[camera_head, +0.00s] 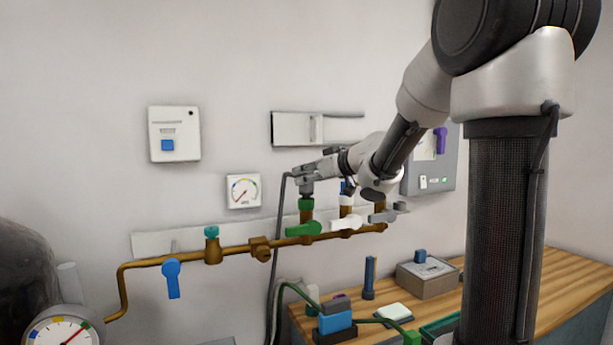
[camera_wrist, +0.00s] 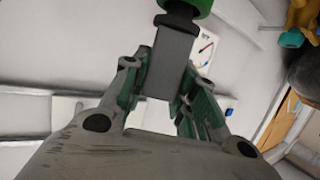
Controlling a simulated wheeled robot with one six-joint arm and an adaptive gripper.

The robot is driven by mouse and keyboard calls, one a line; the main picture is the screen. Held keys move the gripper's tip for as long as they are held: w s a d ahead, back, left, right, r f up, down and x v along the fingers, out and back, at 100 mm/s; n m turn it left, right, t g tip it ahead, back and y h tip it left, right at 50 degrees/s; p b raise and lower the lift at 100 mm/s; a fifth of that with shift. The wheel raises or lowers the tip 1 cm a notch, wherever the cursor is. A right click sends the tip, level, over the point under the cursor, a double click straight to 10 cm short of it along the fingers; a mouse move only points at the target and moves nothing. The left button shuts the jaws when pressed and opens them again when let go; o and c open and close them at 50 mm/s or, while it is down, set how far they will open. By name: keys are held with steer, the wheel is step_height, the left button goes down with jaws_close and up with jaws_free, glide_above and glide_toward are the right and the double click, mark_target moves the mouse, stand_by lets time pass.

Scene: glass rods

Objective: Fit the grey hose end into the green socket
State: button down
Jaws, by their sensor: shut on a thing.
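My gripper (camera_head: 305,178) is above the brown pipe, at the left one of its upright outlets. It is shut on the grey hose end (camera_wrist: 170,62), a grey block between the two green-lined fingers (camera_wrist: 163,88). The hose end also shows in the head view (camera_head: 306,188), pointing down. The green socket (camera_head: 306,203) is directly below it on top of the outlet; its green rim shows at the top edge of the wrist view (camera_wrist: 200,6). The hose end's dark tip meets the green rim there. How deep it sits inside is hidden.
The dark hose (camera_head: 277,240) hangs down left of the outlet. A green lever (camera_head: 303,228), white lever (camera_head: 345,223) and grey lever (camera_head: 382,217) sit along the pipe (camera_head: 235,251). A white-topped outlet stands close right. A wooden bench (camera_head: 480,292) with boxes is below right.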

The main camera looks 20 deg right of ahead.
steer(key=shift+f, duration=0.6)
stand_by(0.4)
steer(key=c, duration=1.4)
jaws_free()
steer(key=v, duration=1.1)
